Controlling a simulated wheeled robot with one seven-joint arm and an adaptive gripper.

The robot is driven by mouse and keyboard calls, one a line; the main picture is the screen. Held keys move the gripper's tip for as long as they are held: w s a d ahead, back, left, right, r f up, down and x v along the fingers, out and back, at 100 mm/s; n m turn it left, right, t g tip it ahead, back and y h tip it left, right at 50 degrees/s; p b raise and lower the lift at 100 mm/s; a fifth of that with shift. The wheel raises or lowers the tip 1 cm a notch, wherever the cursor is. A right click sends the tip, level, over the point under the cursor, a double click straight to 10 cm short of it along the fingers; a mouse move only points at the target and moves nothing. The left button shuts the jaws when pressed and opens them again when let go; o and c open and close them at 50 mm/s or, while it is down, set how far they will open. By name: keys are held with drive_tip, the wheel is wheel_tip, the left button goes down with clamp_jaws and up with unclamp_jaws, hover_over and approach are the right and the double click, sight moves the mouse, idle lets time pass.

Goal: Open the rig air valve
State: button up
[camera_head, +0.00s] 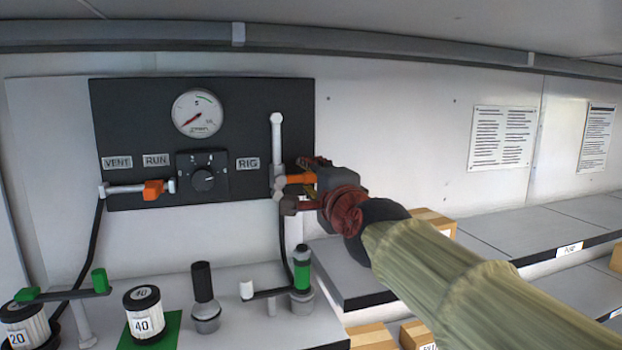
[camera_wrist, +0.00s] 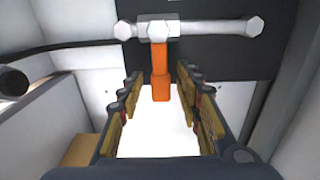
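The rig air valve has an orange handle (camera_head: 296,179) on the vertical grey pipe (camera_head: 277,135), right of the RIG label (camera_head: 248,163). The handle points right, across the pipe. In the wrist view the orange handle (camera_wrist: 160,72) points from the pipe (camera_wrist: 200,27) toward me, crosswise to it. My gripper (camera_head: 302,190) is at the handle. In the wrist view its fingers (camera_wrist: 159,82) are open, one on each side of the handle, with gaps visible. The gripper's fingers partly hide the valve in the head view.
The dark panel (camera_head: 130,130) also carries a gauge (camera_head: 197,113), a black knob (camera_head: 203,180) and another orange-handled valve (camera_head: 153,190) at left. Below are weights (camera_head: 143,313), and a green-and-black post (camera_head: 302,275). Shelving (camera_head: 500,240) and boxes (camera_head: 434,221) lie right.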

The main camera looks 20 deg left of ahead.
drive_tip(key=shift+c, duration=0.5)
drive_tip(key=c, duration=0.8)
clamp_jaws()
